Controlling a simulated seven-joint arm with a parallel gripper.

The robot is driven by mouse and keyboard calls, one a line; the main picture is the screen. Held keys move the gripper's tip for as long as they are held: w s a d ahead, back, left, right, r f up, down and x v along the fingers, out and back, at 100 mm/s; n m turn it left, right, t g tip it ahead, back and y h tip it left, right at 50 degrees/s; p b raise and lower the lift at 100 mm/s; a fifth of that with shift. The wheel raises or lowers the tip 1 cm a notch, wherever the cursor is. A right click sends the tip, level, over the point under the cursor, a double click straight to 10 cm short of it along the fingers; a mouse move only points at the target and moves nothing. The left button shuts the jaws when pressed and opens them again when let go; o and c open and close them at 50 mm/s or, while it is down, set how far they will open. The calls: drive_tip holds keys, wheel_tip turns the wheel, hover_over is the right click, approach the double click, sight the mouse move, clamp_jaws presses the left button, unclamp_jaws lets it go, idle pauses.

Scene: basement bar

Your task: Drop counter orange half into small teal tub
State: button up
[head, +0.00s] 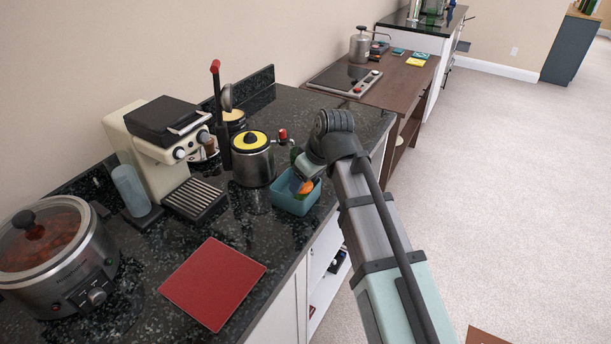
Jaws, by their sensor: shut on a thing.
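The small teal tub (291,206) stands on the dark speckled counter, close to its front edge, right of the steel pot with the yellow lid. My gripper (301,184) is over the tub, reaching in from the right, and is shut on the orange half (306,187). The orange half shows as a small orange patch at the tub's opening. The gripper partly hides it, and I cannot tell whether it touches the tub. The tub's inside is mostly hidden.
The steel pot (253,166) stands left of the tub. A coffee machine (150,150), a slow cooker (50,255) and a red mat (213,283) are further left on the counter. The counter (262,226) is bare between mat and tub. A brown table with a cooktop (345,80) stands beyond.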

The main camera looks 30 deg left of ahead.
drive_tip(key=o, duration=1.2)
drive_tip(key=shift+o, duration=0.2)
drive_tip(key=v, duration=1.4)
drive_tip(key=shift+f, duration=0.1)
